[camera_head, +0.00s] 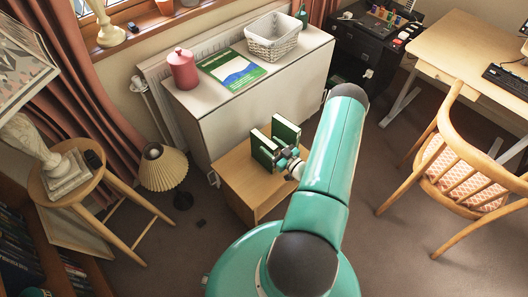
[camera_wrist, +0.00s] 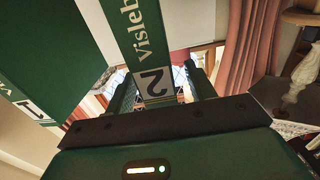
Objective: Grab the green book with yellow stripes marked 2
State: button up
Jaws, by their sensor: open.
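In the wrist view, the green book marked 2 (camera_wrist: 139,30) shows its spine with pale lettering and a pale label bearing the 2. The end of its spine appears between the two fingers of my gripper (camera_wrist: 161,85), which are open with gaps at both sides. Another green book, marked 1 (camera_wrist: 40,50), is at the left, outside the fingers. In the head view, two green books stand upright on a small wooden cabinet, a left one (camera_head: 262,148) and a right one (camera_head: 286,129). My gripper (camera_head: 285,158) is beside them; their numbers are unreadable there.
The small wooden cabinet (camera_head: 240,187) stands before a white cabinet (camera_head: 225,130) carrying a red canister (camera_head: 182,69), a flat book (camera_head: 231,69) and a basket (camera_head: 273,37). A lamp (camera_head: 163,168) and stool (camera_head: 75,190) are left; a chair (camera_head: 468,165) is right.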

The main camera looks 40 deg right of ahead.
jog(key=shift+w, duration=1.1)
grip_shut()
jog(key=shift+r, duration=0.2)
